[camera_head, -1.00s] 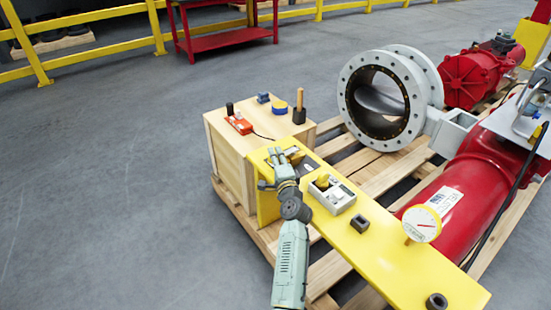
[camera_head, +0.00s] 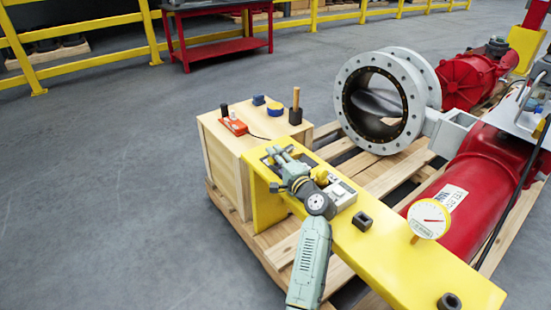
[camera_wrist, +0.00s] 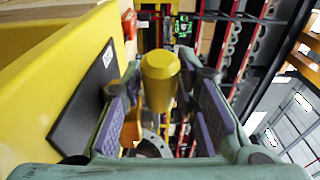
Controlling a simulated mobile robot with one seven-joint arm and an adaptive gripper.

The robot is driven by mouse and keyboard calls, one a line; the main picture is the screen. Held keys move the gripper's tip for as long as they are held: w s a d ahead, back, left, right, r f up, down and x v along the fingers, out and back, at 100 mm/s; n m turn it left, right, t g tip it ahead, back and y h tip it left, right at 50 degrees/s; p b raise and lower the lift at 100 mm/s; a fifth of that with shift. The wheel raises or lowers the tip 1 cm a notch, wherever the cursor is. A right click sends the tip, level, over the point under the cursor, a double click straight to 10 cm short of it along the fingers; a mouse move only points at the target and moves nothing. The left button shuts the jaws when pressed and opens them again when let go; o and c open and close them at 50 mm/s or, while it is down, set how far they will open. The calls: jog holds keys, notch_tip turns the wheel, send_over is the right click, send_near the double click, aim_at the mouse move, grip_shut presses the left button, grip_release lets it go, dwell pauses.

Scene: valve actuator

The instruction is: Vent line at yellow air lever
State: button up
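A yellow knob (camera_wrist: 160,80) stands between my gripper's two purple-padded fingers (camera_wrist: 162,98) in the wrist view. Gaps show on both sides of it, so the fingers are open and apart from it. In the head view my gripper (camera_head: 277,156) is low over the far end of the yellow plate (camera_head: 390,250). A small yellow knob (camera_head: 320,175) sits beside a light grey box (camera_head: 342,194), just right of my wrist. I cannot tell whether both views show the same knob. My wrist covers part of the area around it.
A wooden crate (camera_head: 224,165) carries an orange device (camera_head: 234,126), a blue-and-yellow roll (camera_head: 275,109) and a wooden-handled tool (camera_head: 296,107). A dial gauge (camera_head: 429,219) and a dark square fitting (camera_head: 362,221) stand on the plate. A grey flanged valve (camera_head: 385,100) and red actuator (camera_head: 485,175) lie beyond.

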jog(key=o, duration=0.3)
jog(key=shift+s, duration=0.1)
jog(key=v, duration=1.2)
jog(key=shift+c, duration=0.2)
